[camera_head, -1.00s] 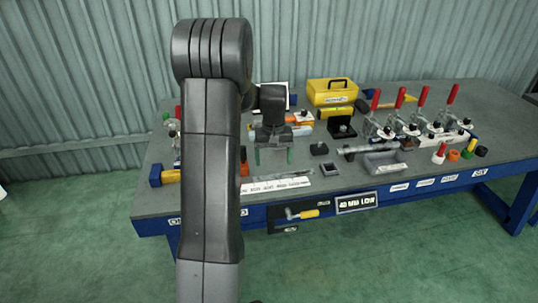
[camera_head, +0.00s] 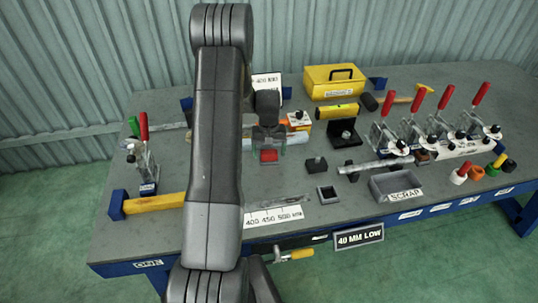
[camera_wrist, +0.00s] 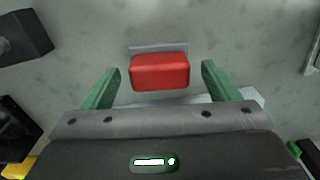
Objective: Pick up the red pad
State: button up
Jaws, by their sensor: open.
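The red pad (camera_wrist: 160,72) is a small red block with rounded edges. In the wrist view it lies between and slightly ahead of the two green fingers of my gripper (camera_wrist: 160,88), with gaps on both sides. In the head view the red pad (camera_head: 268,156) shows just below my gripper (camera_head: 268,150) on the grey table. My gripper is open and empty. A thin grey strip shows at the pad's far edge in the wrist view; I cannot tell what it is. The exact height of the fingers above the table is unclear.
A black block (camera_head: 316,164), a small square frame (camera_head: 327,195) and a grey scrap bin (camera_head: 396,185) stand to the right. Several red-handled clamps (camera_head: 440,125) stand farther right. A yellow toolbox (camera_head: 334,82) is behind.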

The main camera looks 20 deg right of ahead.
aim_at(269, 152)
jog(key=shift+f, duration=0.4)
jog(key=c, duration=1.1)
jog(key=shift+c, duration=0.2)
notch_tip(269, 152, up, 10)
jog(key=shift+r+b, duration=0.1)
jog(key=shift+b, duration=0.9)
jog(key=o, duration=0.4)
jog(key=shift+c, duration=1.1)
jog(key=shift+s, duration=0.1)
